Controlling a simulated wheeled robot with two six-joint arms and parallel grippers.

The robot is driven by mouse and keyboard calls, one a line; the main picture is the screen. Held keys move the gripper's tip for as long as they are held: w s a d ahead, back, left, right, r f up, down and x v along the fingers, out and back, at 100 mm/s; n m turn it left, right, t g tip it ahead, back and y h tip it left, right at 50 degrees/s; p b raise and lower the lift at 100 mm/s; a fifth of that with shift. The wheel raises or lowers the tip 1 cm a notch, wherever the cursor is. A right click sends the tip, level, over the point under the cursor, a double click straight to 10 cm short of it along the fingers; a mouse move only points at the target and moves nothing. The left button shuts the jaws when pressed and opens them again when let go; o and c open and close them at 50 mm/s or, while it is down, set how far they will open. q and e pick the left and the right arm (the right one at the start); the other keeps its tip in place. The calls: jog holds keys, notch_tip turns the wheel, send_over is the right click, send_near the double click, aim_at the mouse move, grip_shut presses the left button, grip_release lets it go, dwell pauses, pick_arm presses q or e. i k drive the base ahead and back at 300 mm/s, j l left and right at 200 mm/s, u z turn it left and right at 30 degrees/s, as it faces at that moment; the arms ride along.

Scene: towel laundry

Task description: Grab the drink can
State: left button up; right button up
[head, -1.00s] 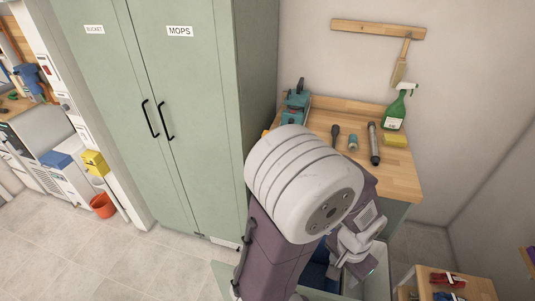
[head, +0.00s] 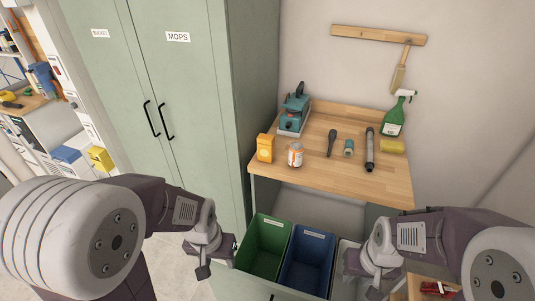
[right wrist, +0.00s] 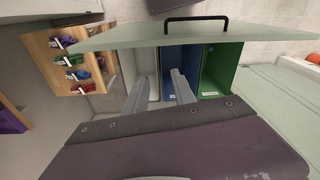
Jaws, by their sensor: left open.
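The drink can, a small white and orange cylinder (head: 295,155), appears to stand upright near the front edge of the wooden worktop (head: 330,185). My left gripper (head: 203,268) is open and empty, below and left of the can, beside the pulled-out drawer. My right gripper (head: 372,285) is below and right of the can, over the right side of the drawer. In the right wrist view its two fingers (right wrist: 160,88) are apart with nothing between them. The can is not visible in the right wrist view.
An orange box (head: 265,148) stands left of the can, with a teal machine (head: 294,112) behind. A dark tool (head: 332,142), teal cylinder (head: 349,148), flashlight-like tube (head: 369,150), sponge (head: 391,146) and spray bottle (head: 394,115) are rightward. Green (head: 263,243) and blue (head: 308,262) bins sit below.

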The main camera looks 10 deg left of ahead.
aim_at(296, 149)
jog(key=j+u, duration=0.45)
jog(key=i+j+u, duration=0.1)
jog(key=j+u, duration=0.4)
jog(key=i+j+u, duration=0.2)
jog(key=j+u, duration=0.25)
jog(key=i+j+z, duration=0.7)
jog(key=i+z, duration=0.25)
jog(key=z, duration=0.25)
jog(key=i+z, duration=0.25)
jog(key=z, duration=0.2)
jog(key=i+j+z, duration=0.15)
jog(key=z, duration=0.35)
jog(key=i+j+z, duration=0.25)
jog(key=z, duration=0.2)
jog(key=i+j+z, duration=0.3)
jog(key=k+l, duration=0.1)
